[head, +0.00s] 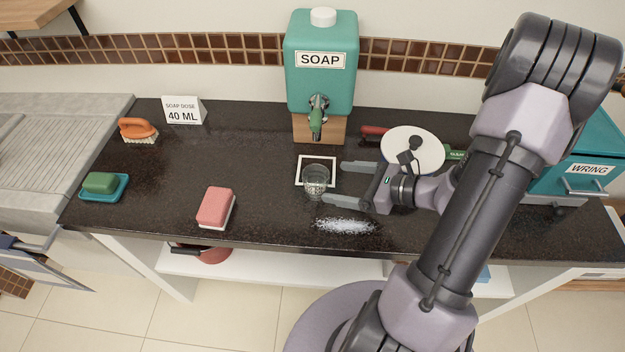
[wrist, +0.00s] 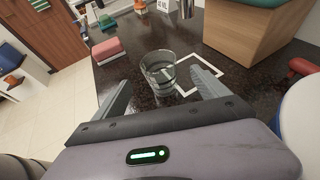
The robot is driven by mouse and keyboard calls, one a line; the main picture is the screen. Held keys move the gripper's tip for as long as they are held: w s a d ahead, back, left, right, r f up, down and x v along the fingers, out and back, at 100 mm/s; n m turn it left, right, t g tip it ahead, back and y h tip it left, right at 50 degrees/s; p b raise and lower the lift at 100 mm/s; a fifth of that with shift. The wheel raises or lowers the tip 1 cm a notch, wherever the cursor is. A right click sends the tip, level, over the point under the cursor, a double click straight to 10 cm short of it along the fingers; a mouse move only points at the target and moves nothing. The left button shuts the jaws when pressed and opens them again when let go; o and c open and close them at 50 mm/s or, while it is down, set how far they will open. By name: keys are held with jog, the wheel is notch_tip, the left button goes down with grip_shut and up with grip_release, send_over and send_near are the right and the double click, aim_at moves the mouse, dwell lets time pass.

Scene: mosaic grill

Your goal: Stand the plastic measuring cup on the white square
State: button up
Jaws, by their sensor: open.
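The clear plastic measuring cup (head: 316,180) stands upright on the dark counter below the soap dispenser. It overlaps the front edge of the white square (head: 317,158), which is an outline on the counter. In the wrist view the cup (wrist: 159,72) stands ahead of my fingers, with the white square (wrist: 207,72) to its right and partly behind it. My gripper (head: 335,182) is open and empty, pointing left toward the cup. Its fingers also show in the wrist view (wrist: 160,95), apart on either side of the cup's near side. Whether they touch it I cannot tell.
The teal soap dispenser (head: 320,70) with its tap stands on a wooden block (head: 319,128) behind the square. A pink sponge (head: 216,207) lies to the left. White spilled grains (head: 346,226) lie in front. A round white disc (head: 412,143) is behind my gripper.

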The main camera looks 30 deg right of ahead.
aim_at(306, 177)
jog(key=b+x, duration=0.2)
jog(key=x, duration=0.8)
jog(key=shift+w+a+b, duration=0.25)
jog(key=shift+w+b, duration=0.05)
jog(key=shift+b, duration=0.1)
